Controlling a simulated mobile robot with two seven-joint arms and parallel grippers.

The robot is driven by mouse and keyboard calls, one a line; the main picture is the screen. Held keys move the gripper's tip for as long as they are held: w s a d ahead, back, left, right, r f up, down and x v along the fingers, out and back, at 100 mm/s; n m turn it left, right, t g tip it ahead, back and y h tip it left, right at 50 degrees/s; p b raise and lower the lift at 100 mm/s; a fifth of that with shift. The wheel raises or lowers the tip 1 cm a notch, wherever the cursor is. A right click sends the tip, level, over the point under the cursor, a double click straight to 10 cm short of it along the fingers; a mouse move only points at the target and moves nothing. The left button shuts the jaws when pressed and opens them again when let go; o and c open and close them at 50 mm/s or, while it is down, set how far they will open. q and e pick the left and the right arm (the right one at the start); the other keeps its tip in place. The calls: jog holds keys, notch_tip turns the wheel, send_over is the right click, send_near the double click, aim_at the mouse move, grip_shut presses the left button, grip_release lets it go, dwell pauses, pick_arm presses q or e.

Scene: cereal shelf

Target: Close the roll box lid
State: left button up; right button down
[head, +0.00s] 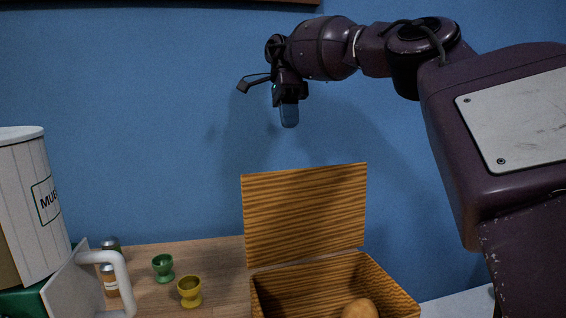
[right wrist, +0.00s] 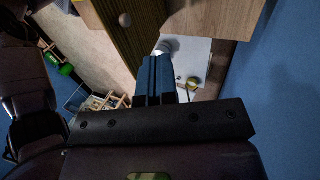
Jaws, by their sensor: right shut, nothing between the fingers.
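The wooden roll box (head: 393,286) stands on the wooden surface at the bottom of the head view, its front cut off by the picture edge. Its striped lid (head: 305,215) stands open, almost upright at the back. A round tan roll (head: 360,309) shows inside the box. My right gripper (head: 289,117) is above the lid, clear of it, in front of the blue wall. Its fingers point down; in the right wrist view the fingers (right wrist: 155,80) are together and hold nothing. My left gripper is not in view.
A green egg cup (head: 162,267) and a yellow egg cup (head: 190,291) stand left of the box. Small jars (head: 110,281), a handled pale object (head: 85,287) and a white canister (head: 32,205) are at the far left. The space around the lid's top edge is clear.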

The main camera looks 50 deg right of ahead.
pick_arm(q)
jog(key=p, duration=0.1)
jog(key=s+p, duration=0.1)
jog(key=p, duration=0.1)
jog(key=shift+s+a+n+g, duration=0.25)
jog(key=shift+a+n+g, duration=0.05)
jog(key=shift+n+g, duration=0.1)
pick_arm(e)
jog(key=s+a+f, duration=0.5)
jog(key=s+f, duration=0.1)
jog(key=f, duration=0.3)
jog(key=shift+s, duration=0.2)
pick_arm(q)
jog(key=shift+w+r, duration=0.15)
